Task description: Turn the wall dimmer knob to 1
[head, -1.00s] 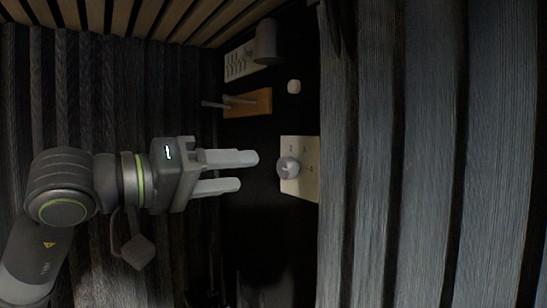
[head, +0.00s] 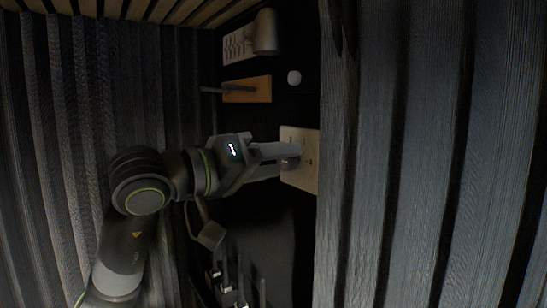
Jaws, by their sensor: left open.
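The wall dimmer is a cream plate (head: 309,178) on the dark wall, right of the picture's middle. Its grey knob (head: 291,163) is mostly covered by my fingers. The small marks on the plate are too small and partly hidden to read, so the knob's setting cannot be told. My left gripper (head: 287,159) comes in from the left with its fingertips at the knob, one finger above and one below in the picture. Its jaws are open. Whether a finger touches the knob cannot be told. My right gripper is not in view.
Above the dimmer are a round white button (head: 294,77), an orange-brown block (head: 248,89) with a grey rod, and a pale panel (head: 239,45) beside a grey cylinder (head: 265,32). Grey ribbed panelling (head: 430,160) fills the right. Several thin upright rods (head: 240,285) stand at the bottom.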

